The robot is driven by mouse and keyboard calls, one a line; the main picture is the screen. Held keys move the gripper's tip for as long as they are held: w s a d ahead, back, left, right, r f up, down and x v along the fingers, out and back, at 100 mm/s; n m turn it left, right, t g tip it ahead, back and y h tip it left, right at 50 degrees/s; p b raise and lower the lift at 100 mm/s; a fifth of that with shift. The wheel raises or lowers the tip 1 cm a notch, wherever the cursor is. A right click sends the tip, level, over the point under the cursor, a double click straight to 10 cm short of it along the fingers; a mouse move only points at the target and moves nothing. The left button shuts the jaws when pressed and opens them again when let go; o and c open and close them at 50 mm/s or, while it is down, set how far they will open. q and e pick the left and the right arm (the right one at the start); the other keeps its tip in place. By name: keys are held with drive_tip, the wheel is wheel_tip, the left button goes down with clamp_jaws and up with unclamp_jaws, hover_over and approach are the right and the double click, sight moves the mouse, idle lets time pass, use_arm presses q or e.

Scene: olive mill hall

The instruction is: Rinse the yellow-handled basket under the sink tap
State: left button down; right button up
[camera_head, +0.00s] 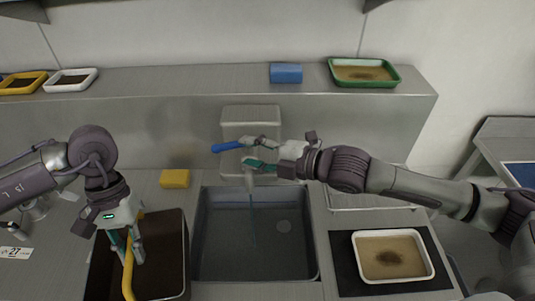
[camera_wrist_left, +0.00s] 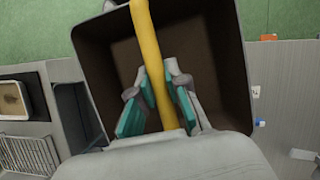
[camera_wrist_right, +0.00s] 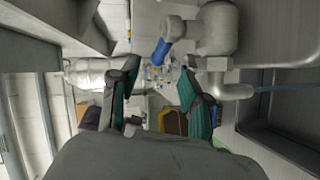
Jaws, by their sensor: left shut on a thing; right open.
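The dark brown basket (camera_head: 166,251) with the yellow handle (camera_head: 128,272) is left of the sink basin (camera_head: 222,259). My left gripper (camera_head: 125,246) is shut on the handle from above. The left wrist view shows the handle (camera_wrist_left: 145,38) between its fingers (camera_wrist_left: 157,98) and the basket's inside (camera_wrist_left: 208,65), which looks empty. Whether the basket touches the counter is unclear. The tap (camera_wrist_right: 218,28) has a blue lever (camera_head: 231,147). A thin blue water stream (camera_head: 252,215) falls into the basin. My right gripper (camera_head: 258,163) is open at the tap, its fingers (camera_wrist_right: 160,92) apart and empty.
A yellow sponge (camera_head: 174,178) lies behind the basket. A cream tray (camera_head: 359,236) with brown residue sits right of the sink. The back ledge holds a blue block (camera_head: 286,73), a green tray (camera_head: 392,82), a white tray (camera_head: 92,74) and a yellow tray (camera_head: 38,86).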

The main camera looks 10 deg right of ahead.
drive_tip(key=shift+v, duration=2.1)
drive_tip(key=shift+f, duration=0.1)
